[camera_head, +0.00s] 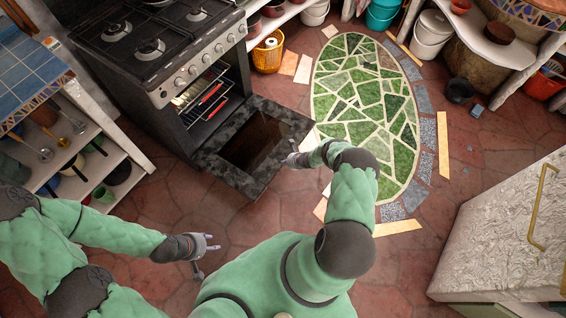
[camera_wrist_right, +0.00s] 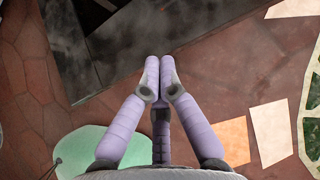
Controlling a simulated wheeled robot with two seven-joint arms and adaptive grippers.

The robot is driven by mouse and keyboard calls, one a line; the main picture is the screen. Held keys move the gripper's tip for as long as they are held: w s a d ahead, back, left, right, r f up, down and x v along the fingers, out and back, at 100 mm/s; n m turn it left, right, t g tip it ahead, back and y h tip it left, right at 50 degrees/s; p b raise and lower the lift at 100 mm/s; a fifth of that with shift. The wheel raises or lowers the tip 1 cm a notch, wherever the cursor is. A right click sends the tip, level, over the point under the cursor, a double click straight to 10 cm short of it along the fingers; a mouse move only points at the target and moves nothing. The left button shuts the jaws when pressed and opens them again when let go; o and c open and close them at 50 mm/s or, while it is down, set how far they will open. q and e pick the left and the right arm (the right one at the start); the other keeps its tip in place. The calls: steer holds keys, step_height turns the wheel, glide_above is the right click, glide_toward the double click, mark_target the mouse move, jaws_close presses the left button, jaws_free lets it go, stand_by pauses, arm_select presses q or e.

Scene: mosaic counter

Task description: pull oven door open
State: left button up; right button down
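The black oven (camera_head: 172,85) stands at the upper left with its cavity exposed, showing racks and red items. Its oven door (camera_head: 288,118) is swung far down, its dark marbled frame and window facing up. The door also fills the upper part of the right wrist view (camera_wrist_right: 185,25). My right gripper (camera_head: 291,158) is beside the door's outer edge. In the right wrist view its fingers (camera_wrist_right: 160,72) are together, with nothing visible between them; I cannot tell whether they touch the door. My left gripper (camera_head: 208,254) is open and empty above the floor, below the door.
An open shelf with pots (camera_head: 95,165) stands at the left. A green mosaic oval (camera_head: 365,100) lies in the tiled floor. A pale textured cabinet (camera_head: 510,225) with a brass handle is at the right. An orange basket (camera_head: 267,55) stands behind the door.

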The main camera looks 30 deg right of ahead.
steer(key=p+v, duration=0.2)
steer(key=v, duration=0.4)
steer(key=shift+p, duration=0.4)
steer(key=shift+w+a+r, duration=0.1)
steer(key=shift+a+r, duration=0.05)
steer(key=shift+a, duration=0.05)
